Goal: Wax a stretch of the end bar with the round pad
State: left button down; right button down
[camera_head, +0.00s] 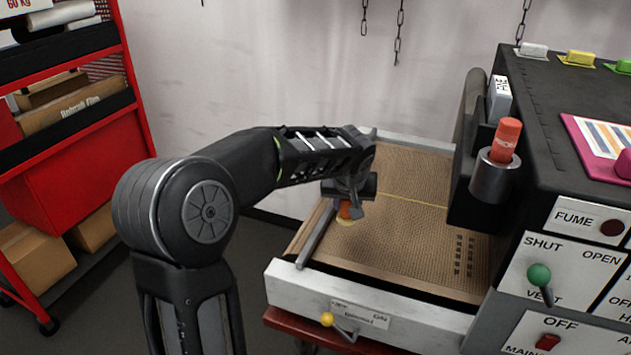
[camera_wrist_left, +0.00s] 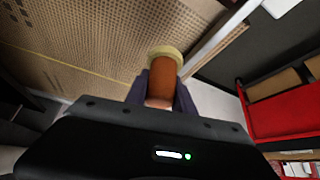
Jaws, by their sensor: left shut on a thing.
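My left gripper (camera_head: 349,206) is shut on the orange handle of the round pad (camera_head: 345,219). In the left wrist view the orange handle (camera_wrist_left: 161,88) sits between the two fingers, with the pale yellow pad face (camera_wrist_left: 166,51) at its far end, pointing away from the gripper. The end bar (camera_head: 314,238) is a grey metal strip along the left side of the brown mesh bed; it also shows in the left wrist view (camera_wrist_left: 218,32). The pad is low over the mesh just right of the bar. I cannot tell whether it touches anything. My right gripper is not in view.
The mesh bed (camera_head: 405,235) lies in a white frame (camera_head: 400,318) with a yellow-knobbed lever (camera_head: 328,319). The black machine (camera_head: 560,120) rises at the right, holding a red-orange stick (camera_head: 507,140) in a metal cup. A red shelf cart (camera_head: 90,160) stands left.

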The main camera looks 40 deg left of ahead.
pick_arm(q)
jog(key=s+a+r+n+y, duration=0.1)
jog(key=a+r+n, duration=0.1)
jog(key=a, duration=0.6)
jog(key=shift+s+a+r+n+g, duration=0.2)
jog(key=shift+a+n+g, duration=0.1)
jog(key=shift+n+g, duration=0.1)
jog(key=shift+w, duration=0.1)
